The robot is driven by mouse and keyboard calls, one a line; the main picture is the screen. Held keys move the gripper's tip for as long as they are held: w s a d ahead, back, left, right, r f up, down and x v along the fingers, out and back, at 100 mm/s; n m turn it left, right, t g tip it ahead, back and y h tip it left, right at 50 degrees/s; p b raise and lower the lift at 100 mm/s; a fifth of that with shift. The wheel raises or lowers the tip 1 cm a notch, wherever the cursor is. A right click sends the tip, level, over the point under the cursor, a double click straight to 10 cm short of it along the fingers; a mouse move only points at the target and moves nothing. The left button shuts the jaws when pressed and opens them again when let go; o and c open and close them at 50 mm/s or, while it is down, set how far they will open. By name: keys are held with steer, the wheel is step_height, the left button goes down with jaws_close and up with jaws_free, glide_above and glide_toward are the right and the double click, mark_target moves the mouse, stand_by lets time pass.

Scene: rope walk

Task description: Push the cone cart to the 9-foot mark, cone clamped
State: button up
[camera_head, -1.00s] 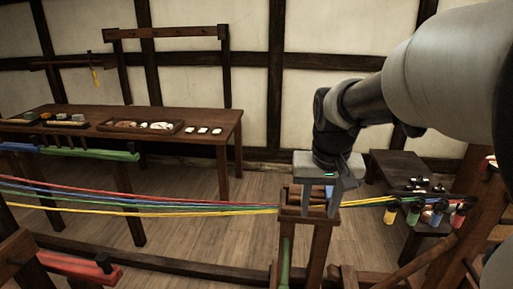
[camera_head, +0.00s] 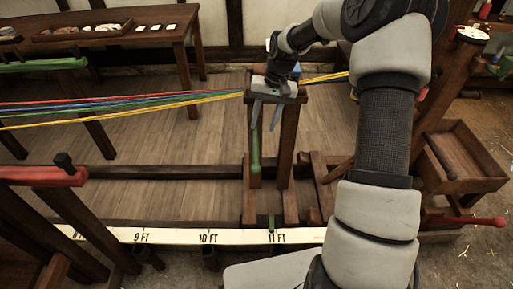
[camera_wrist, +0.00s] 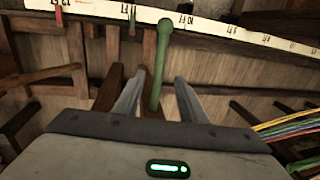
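The cone cart (camera_head: 286,145) is an upright wooden frame on a low base, standing by the 11 FT mark. A green handle (camera_head: 255,150) hangs down its front. The 9 FT mark (camera_head: 142,237) is to the left on the white scale (camera_head: 185,236). My gripper (camera_head: 262,128) is at the cart's upper part, fingers pointing down. In the wrist view its fingers (camera_wrist: 159,78) are apart, with the green handle (camera_wrist: 162,45) seen between them, not gripped. The cone is hidden behind my gripper, so I cannot tell whether it is clamped.
Red, blue, green and yellow strands (camera_head: 120,110) run left from the cart top. Dark rails (camera_head: 150,172) extend left along the floor. A red-topped trestle (camera_head: 40,176) stands at the left. A wooden box (camera_head: 462,158) is at the right.

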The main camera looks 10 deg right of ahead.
mark_target(256, 149)
steer(key=f, duration=0.3)
steer(key=a+f+b, duration=0.1)
steer(key=f, duration=0.3)
steer(key=a+f, duration=0.1)
steer(key=f, duration=0.3)
steer(key=shift+w+a+f+b, duration=0.1)
steer(key=shift+w+f+b, duration=0.1)
steer(key=shift+b, duration=0.15)
steer(key=shift+c, duration=0.4)
jaws_close()
